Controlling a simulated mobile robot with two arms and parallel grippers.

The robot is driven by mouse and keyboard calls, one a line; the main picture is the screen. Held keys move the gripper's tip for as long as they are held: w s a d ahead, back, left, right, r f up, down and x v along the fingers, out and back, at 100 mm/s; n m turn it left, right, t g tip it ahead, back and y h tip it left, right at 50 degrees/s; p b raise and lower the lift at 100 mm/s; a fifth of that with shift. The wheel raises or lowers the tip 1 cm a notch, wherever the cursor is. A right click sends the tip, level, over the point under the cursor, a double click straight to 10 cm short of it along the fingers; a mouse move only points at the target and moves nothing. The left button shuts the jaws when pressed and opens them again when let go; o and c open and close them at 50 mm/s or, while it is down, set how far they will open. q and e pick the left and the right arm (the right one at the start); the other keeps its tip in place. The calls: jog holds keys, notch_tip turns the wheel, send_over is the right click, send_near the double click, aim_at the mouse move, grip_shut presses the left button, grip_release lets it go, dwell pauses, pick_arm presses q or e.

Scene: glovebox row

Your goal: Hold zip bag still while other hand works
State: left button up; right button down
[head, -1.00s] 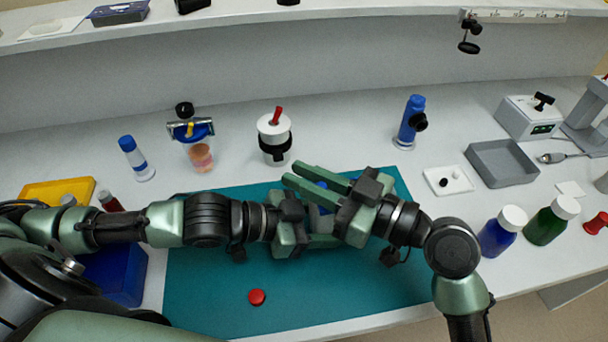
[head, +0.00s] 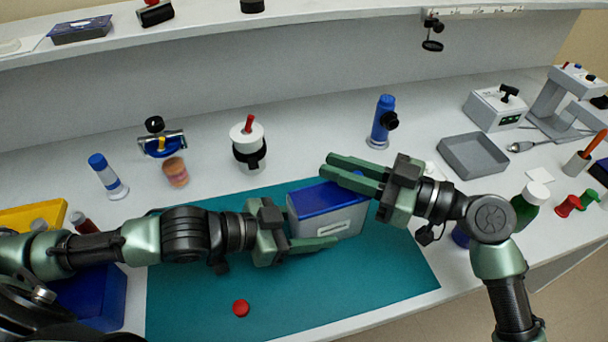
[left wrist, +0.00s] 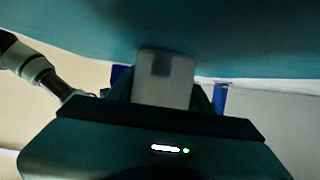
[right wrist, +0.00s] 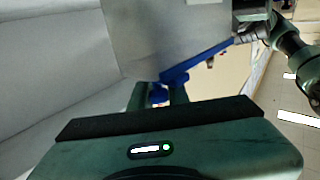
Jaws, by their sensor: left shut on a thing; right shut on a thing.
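The only bag-like thing at the grippers is a grey, box-shaped body with a blue top (head: 328,203) and a pale slot on its front; I take it as the zip bag. It is over the teal mat (head: 200,300). My left gripper (head: 318,228) is shut on its left side, one finger along the front bottom. My right gripper (head: 328,168) is shut at its back right, fingers over the blue top's edge. A pale piece (left wrist: 165,90) shows between the left fingers in the left wrist view. In the right wrist view a grey face with a blue edge (right wrist: 205,62) shows. Exact contact points are hidden.
A red cap (head: 241,308) lies on the mat in front. A white-and-black jar (head: 249,150) and a blue-topped bottle (head: 106,175) stand behind. A grey tray (head: 474,157) and a green bottle (head: 527,205) are at right. The mat's front is mostly clear.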

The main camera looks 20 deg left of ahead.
jog(key=shift+w+d, duration=0.4)
jog(key=shift+d, duration=0.1)
jog(key=c, duration=1.4)
grip_release()
pick_arm(q)
jog(key=shift+f, duration=0.1)
jog(key=shift+s, duration=0.1)
pick_arm(e)
jog(key=d, duration=0.4)
jog(key=s+d, duration=0.1)
jog(key=d, duration=0.7)
jog(key=shift+s, duration=0.3)
